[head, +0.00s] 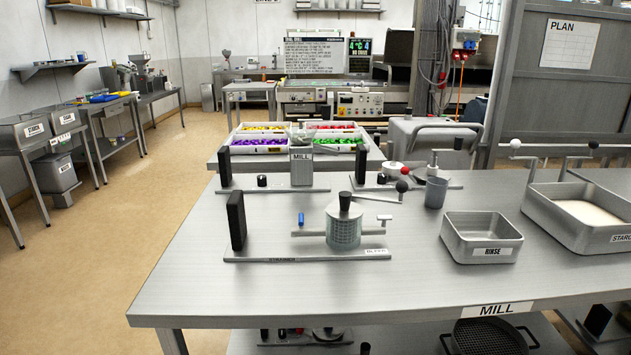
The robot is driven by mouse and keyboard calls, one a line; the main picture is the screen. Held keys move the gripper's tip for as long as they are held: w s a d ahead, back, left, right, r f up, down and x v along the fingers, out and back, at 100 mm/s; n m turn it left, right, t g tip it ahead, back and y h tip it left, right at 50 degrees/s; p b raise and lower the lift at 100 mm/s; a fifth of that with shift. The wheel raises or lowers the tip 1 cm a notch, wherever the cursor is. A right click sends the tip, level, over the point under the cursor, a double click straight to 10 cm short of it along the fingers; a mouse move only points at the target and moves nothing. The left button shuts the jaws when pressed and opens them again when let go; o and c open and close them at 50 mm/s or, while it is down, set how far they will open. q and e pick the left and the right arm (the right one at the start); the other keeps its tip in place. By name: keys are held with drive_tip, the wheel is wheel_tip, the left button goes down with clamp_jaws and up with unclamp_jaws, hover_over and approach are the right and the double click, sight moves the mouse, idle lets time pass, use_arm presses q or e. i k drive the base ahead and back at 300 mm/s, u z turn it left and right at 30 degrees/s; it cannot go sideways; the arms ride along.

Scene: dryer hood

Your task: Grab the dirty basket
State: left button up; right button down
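No basket labelled dirty can be read. A cylindrical mesh basket (343,229) with a dark knob on top sits in the strainer stand (270,258) on the near steel table, in the head view. A dark round mesh basket (488,338) shows partly on the shelf below the table, cut by the bottom edge. I cannot tell from this view which of them is dirty. Neither of my grippers is in view.
The steel table (200,290) also bears a RINSE tub (484,238), a starch tray (583,222), a grey cup (436,192) and a mill (302,165). Its front left is bare. Behind it stand bins of coloured pieces (262,144). Open floor (135,210) lies to the left.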

sight(343, 210)
drive_tip(key=u, duration=2.2)
drive_tip(key=i, duration=1.55)
drive_tip(key=z, duration=2.85)
